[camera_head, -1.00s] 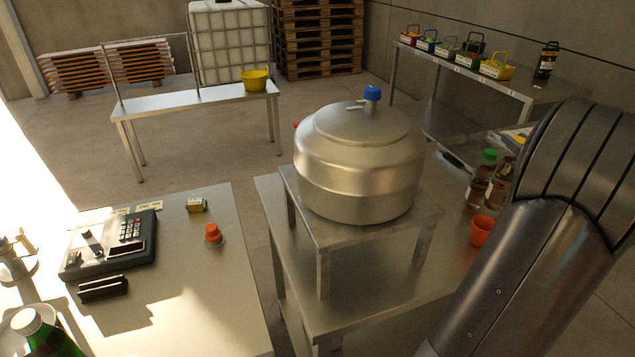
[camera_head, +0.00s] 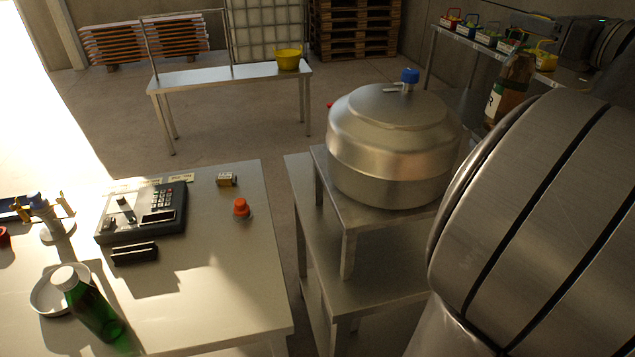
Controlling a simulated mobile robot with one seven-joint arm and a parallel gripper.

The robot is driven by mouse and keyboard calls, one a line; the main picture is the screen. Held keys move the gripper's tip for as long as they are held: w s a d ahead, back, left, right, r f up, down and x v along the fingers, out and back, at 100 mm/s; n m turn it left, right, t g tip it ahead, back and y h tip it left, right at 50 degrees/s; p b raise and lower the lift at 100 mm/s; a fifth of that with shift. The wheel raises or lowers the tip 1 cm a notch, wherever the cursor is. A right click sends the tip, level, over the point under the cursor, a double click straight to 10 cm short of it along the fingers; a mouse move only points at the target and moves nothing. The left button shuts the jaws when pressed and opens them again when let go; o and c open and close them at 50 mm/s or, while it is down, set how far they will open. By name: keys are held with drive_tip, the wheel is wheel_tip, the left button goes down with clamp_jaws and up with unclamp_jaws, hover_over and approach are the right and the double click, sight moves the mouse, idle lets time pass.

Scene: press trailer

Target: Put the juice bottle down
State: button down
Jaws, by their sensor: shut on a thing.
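A juice bottle (camera_head: 508,92) with brown-orange contents and a pale label shows at the right, upright or slightly tilted, in front of the far bench. My gripper (camera_head: 528,52), dark grey, reaches in from the right at the bottle's top and is shut on it. The fingertips and the bottle's cap are hard to make out. My arm hides the bottle's lower right side and whatever is beneath it.
A steel tank (camera_head: 392,150) with a blue cap stands on a stand left of the bottle. The near table (camera_head: 215,300) holds a keypad device (camera_head: 145,212), an orange-red button (camera_head: 240,208) and a green bottle (camera_head: 92,308). Colored baskets line the far bench.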

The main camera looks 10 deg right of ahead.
drive_tip(key=w+a+r+n+g+y, duration=0.1)
drive_tip(key=w+a+r+n+y, duration=0.2)
drive_tip(key=a, duration=0.6)
drive_tip(key=w+a+r+n+g+y, duration=0.1)
drive_tip(key=w+a+r+y, duration=0.15)
drive_tip(key=w+a, duration=0.4)
drive_tip(key=w+a+f+n+g+y, duration=0.1)
drive_tip(key=w+a+f+y, duration=0.1)
drive_tip(key=a, duration=0.6)
drive_tip(key=w+a+f+n+g+y, duration=0.1)
drive_tip(key=w+a+g, duration=0.15)
drive_tip(key=a, duration=0.55)
drive_tip(key=s+a+f+n+g+y, duration=0.2)
drive_tip(key=a+f+n+g+y, duration=0.15)
drive_tip(key=a+f, duration=1.05)
drive_tip(key=s+a+f+n+g+y, duration=0.2)
drive_tip(key=a+f+n+g, duration=0.25)
drive_tip(key=a+f, duration=0.9)
wheel_tip(320, 180, down, 10)
drive_tip(key=m, duration=0.1)
drive_tip(key=shift+a+r, duration=0.15)
drive_tip(key=shift+a, duration=0.25)
drive_tip(key=shift+g, duration=0.25)
drive_tip(key=c, duration=1)
unclamp_jaws()
